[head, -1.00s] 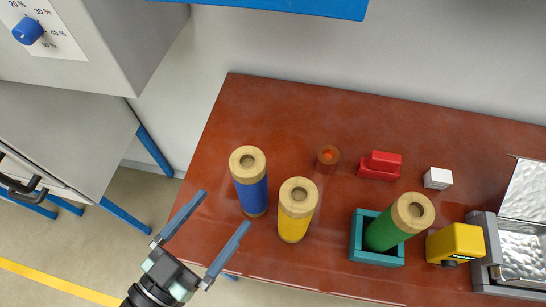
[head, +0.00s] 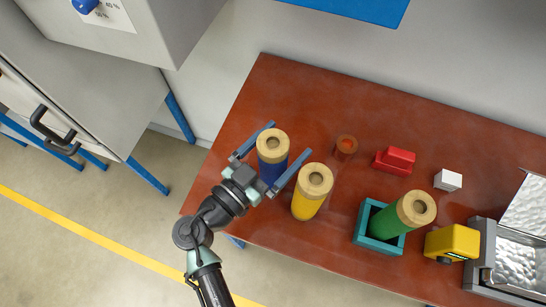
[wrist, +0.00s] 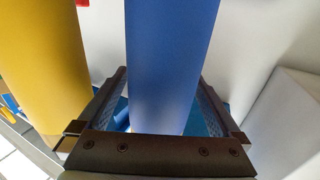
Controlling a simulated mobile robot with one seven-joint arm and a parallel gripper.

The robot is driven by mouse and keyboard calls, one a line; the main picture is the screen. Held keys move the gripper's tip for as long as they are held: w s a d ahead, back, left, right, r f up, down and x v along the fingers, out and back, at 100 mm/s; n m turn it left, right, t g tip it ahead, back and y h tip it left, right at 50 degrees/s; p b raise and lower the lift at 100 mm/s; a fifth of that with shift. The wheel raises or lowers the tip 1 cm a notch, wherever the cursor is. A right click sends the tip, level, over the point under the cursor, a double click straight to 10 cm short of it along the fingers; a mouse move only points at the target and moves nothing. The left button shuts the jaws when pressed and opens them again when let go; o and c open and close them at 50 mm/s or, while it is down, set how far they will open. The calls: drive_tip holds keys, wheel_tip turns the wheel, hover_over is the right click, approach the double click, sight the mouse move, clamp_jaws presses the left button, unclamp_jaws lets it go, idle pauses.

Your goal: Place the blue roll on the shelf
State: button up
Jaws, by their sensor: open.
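The blue roll (head: 272,168) stands upright on the brown table, with wooden ends on a blue middle. My gripper (head: 283,153) is open, with one long finger on each side of the blue roll. In the wrist view the blue roll (wrist: 170,65) rises between the two fingers, with a gap showing at each side. Its lower part is partly hidden by my gripper in the head view. The shelf cannot be made out for certain; a blue-edged surface (head: 350,8) shows at the top of the head view.
A yellow roll (head: 308,204) stands close to my gripper's right finger. A green roll (head: 388,222) leans in a teal box (head: 366,243). A brown cup (head: 345,147), red block (head: 394,161), white cube (head: 448,180), yellow device (head: 452,242) and metal tray (head: 518,262) are further right.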

drive_tip(key=shift+w+d, duration=0.2)
drive_tip(key=shift+w, duration=0.05)
clamp_jaws()
idle(0.3)
